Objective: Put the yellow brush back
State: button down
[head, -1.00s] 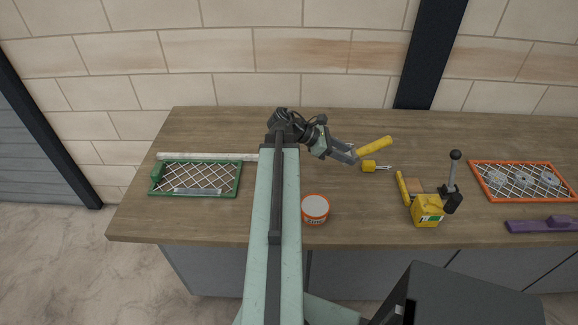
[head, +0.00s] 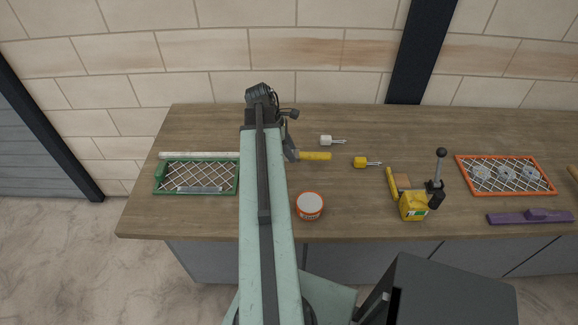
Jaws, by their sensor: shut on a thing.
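My gripper (head: 293,155) is at the back middle of the bench, partly hidden behind my arm. It is shut on the yellow brush (head: 316,156), which shows as a plain yellow bar pointing right from the fingers. No bristles can be made out. The brush lies roughly level; I cannot tell whether it touches the bench.
A white-headed tool (head: 327,140) and a yellow-headed tool (head: 361,162) lie close by. Bench (head: 350,210) is clear around the tin.

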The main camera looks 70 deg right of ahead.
aim_at(294, 171)
notch_tip(294, 171, down, 7)
jog(key=b, duration=0.6)
jog(key=shift+f, duration=0.2)
jog(key=shift+r+p, duration=0.25)
jog(key=shift+p, duration=0.05)
jog(key=c, duration=0.9)
grip_release()
jog(key=shift+o, duration=0.2)
jog(key=shift+f, duration=0.1)
jog(key=shift+f, duration=0.1)
jog(key=d+p+v, duration=0.1)
jog(key=p+v, duration=0.5)
jog(key=v, duration=0.1)
jog(key=shift+w+a+r+p, duration=0.25)
jog(key=shift+w+a+p, duration=0.05)
jog(key=shift+w+a, duration=0.15)
